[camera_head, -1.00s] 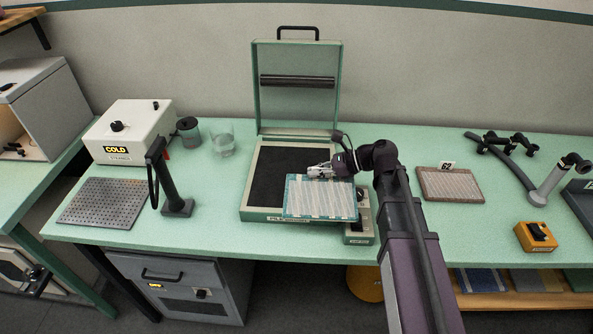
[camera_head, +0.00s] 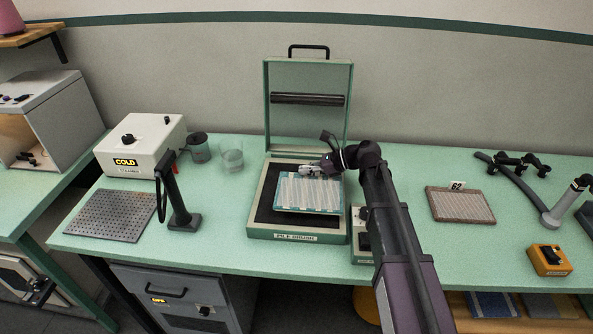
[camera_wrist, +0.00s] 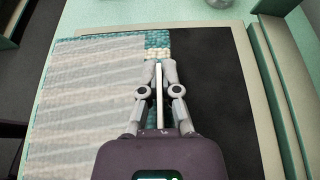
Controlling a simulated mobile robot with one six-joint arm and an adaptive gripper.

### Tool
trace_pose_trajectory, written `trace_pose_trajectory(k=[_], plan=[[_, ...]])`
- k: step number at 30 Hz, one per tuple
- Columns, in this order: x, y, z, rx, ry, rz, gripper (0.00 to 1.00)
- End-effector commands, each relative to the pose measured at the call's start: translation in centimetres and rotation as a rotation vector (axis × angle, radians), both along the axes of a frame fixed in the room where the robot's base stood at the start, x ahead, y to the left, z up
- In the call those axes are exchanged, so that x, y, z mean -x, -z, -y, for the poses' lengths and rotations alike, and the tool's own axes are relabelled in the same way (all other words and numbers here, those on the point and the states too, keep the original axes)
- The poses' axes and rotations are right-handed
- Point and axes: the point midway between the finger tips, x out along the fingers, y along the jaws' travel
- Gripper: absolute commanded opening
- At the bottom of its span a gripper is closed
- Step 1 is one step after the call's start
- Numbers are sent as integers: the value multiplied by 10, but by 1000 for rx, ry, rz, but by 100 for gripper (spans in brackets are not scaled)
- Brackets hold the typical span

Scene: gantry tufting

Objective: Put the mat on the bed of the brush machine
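The mat (camera_head: 308,194) is a teal-edged rectangle with pale stripes. In the head view it is over the black bed (camera_head: 268,205) of the brush machine, labelled PILE BRUSH (camera_head: 296,236), whose lid (camera_head: 308,120) stands open. My gripper (camera_head: 318,168) is at the mat's back edge. In the wrist view the mat (camera_wrist: 90,100) lies left of the fingers and the bare black bed (camera_wrist: 215,90) shows to the right. My gripper (camera_wrist: 159,68) is closed on the mat's edge, with a thin pale strip between the fingers. Whether the mat touches the bed is unclear.
A control box (camera_head: 361,240) stands just right of the machine. A steamer (camera_head: 140,146) reading COLD, a glass (camera_head: 232,158), a black stand (camera_head: 184,215) and a perforated plate (camera_head: 112,215) are to the left. Another mat (camera_head: 460,205) by a 62 tag lies to the right.

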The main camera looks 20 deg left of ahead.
Motion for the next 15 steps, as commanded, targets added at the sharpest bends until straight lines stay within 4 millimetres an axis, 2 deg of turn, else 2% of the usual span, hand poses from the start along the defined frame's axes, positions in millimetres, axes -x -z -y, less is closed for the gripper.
trace_pose_trajectory(k=[1, 6, 15], plan=[[-10, 2, -9, 0, -1, 0, 0], [-24, 4, -25, 0, 0, 0, 0], [-28, 4, -30, 0, 1, 0, 0]])
